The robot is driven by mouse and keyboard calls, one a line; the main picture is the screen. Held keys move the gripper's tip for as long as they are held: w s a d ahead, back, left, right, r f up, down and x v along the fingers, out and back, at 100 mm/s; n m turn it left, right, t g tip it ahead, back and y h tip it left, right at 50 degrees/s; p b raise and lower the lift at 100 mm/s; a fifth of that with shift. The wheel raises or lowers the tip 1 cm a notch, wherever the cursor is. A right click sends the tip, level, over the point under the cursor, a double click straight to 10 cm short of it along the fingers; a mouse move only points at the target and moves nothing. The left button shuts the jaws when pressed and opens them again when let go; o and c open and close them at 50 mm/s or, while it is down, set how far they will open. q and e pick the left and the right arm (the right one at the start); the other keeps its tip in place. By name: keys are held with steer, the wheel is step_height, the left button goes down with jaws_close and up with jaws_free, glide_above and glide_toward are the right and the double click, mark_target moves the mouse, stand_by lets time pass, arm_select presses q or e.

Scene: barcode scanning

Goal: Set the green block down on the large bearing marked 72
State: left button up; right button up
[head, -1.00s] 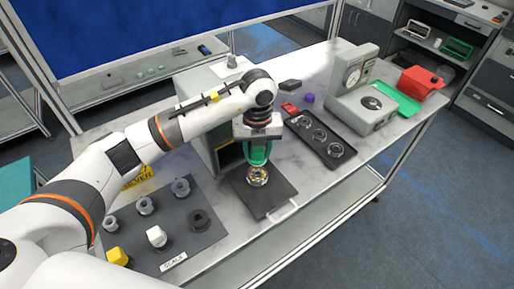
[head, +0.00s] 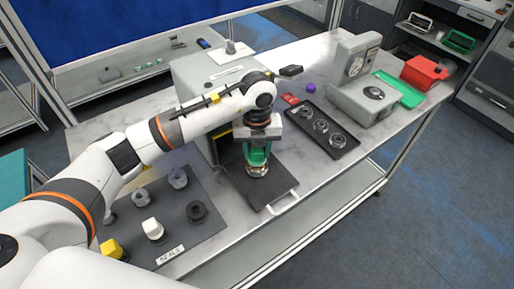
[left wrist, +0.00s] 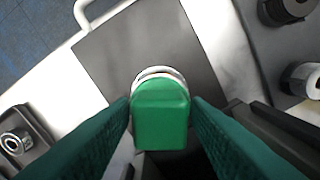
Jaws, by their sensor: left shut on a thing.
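My left gripper (head: 257,158) has green fingers and is shut on the green block (left wrist: 160,115). In the head view the fingers hide most of the block. The large bearing (head: 257,171) is a metal ring on the dark plate, directly below the fingers and partly covered by them. In the left wrist view the bearing's pale rim (left wrist: 158,72) shows just beyond the block's far end. I cannot tell whether block and bearing touch. The marking 72 is not readable. My right gripper is not in view.
The dark plate (head: 262,195) has a pale handle. A grey mat (head: 180,225) with several seals lies to the left. A black tray (head: 345,140) of metal rings and a grey gauge stand (head: 362,100) are to the right. A grey box (head: 195,75) stands behind the arm.

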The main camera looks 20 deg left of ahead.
arm_select(q)
steer(key=shift+f+b, duration=1.1)
steer(key=shift+f, duration=0.05)
stand_by(0.7)
steer(key=o, duration=1.2)
steer(key=shift+o, duration=0.2)
steer(key=shift+o, duration=1.3)
steer(key=shift+r+p, duration=2.35)
steer(key=shift+r, duration=1.5)
steer(key=shift+f, duration=0.15)
